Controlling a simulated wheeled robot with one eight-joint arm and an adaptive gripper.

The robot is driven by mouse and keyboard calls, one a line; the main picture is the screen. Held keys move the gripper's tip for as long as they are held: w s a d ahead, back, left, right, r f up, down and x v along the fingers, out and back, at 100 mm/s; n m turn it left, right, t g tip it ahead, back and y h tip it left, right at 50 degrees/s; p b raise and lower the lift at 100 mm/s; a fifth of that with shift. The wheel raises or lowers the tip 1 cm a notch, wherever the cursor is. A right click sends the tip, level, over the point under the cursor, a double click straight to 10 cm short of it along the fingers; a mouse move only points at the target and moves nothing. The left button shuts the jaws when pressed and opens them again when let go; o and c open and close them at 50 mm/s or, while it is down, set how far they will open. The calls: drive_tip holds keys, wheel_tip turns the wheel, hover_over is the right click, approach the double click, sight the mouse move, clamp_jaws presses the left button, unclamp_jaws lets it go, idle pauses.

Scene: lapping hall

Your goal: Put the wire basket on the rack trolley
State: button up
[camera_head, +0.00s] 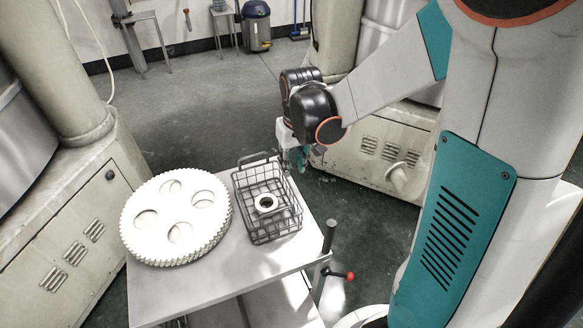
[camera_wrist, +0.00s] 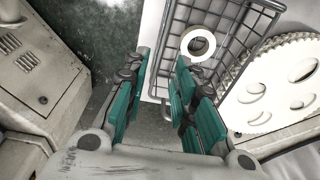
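The wire basket (camera_head: 250,186) is a dark grey mesh box with raised end handles, upright on a metal table (camera_head: 155,298). A pale ring (camera_head: 265,203) lies inside it. My gripper (camera_head: 297,160) is beside the basket's back right corner, above the floor past the table edge. In the wrist view my gripper (camera_wrist: 162,75) has its teal fingers apart with nothing between them. The basket (camera_wrist: 243,75) and the ring (camera_wrist: 198,44) lie just beyond the fingers, towards the upper right. I cannot identify a separate rack trolley in these views.
Stacked white toothed discs (camera_head: 176,218) stand left of the basket, close to it. Cream machine housings (camera_head: 62,235) flank the table.

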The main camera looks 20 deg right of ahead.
drive_tip(key=s+a+r+t, duration=0.2)
drive_tip(key=s+r+t, duration=0.3)
drive_tip(key=s+r, duration=0.9)
drive_tip(key=shift+s+a+t, duration=0.3)
drive_tip(key=shift+s+t, duration=0.1)
drive_tip(key=shift+s, duration=0.35)
